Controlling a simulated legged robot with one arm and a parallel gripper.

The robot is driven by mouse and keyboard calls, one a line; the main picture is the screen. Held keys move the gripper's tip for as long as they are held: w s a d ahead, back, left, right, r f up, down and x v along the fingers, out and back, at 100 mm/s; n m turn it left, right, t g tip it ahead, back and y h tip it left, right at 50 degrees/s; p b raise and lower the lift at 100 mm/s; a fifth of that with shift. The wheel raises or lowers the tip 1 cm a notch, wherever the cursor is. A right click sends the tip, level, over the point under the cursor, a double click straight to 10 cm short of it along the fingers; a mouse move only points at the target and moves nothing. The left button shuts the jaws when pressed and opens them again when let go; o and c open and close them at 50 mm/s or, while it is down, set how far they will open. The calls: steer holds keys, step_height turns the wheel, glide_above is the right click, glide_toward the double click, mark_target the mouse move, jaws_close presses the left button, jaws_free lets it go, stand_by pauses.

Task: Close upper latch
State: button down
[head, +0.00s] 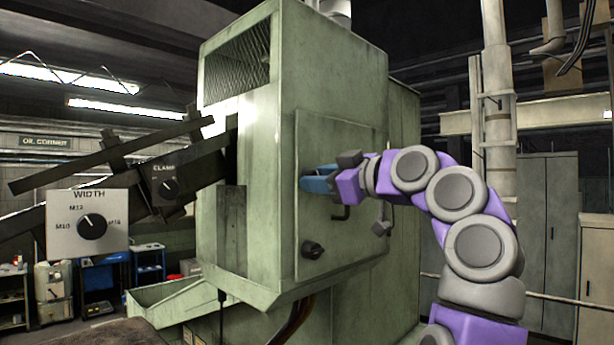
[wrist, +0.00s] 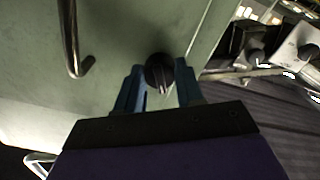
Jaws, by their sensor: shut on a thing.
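The upper latch (wrist: 160,72) is a round black knob with a raised grip. It sits between my blue fingers in the wrist view; in the head view my gripper hides it. A lower latch (head: 312,250), a similar black knob, is at the door's lower left corner. A bent bar handle (head: 341,213) is on the door, and it shows at the upper left in the wrist view (wrist: 72,40).
The door is on a tall green machine (head: 300,50). Left of it are a CLAMP knob box (head: 165,186) and a WIDTH dial panel (head: 88,224) by sloping dark rails (head: 100,160). A green tray (head: 165,297) juts out low at the left.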

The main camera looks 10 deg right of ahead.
steer(key=n+p, duration=0.2)
steer(key=n, duration=0.3)
steer(key=shift+w+f+n+p, duration=0.1)
steer(key=shift+n+p, duration=0.2)
steer(key=shift+p, duration=0.1)
steer(key=c, duration=1.1)
jaws_free()
steer(key=shift+o, duration=1.4)
steer(key=shift+w+f, duration=0.1)
steer(key=shift+w, duration=0.1)
steer(key=shift+o, duration=1.4)
steer(key=shift+s, duration=0.2)
steer(key=b+v, duration=0.3)
steer(key=v, duration=0.5)
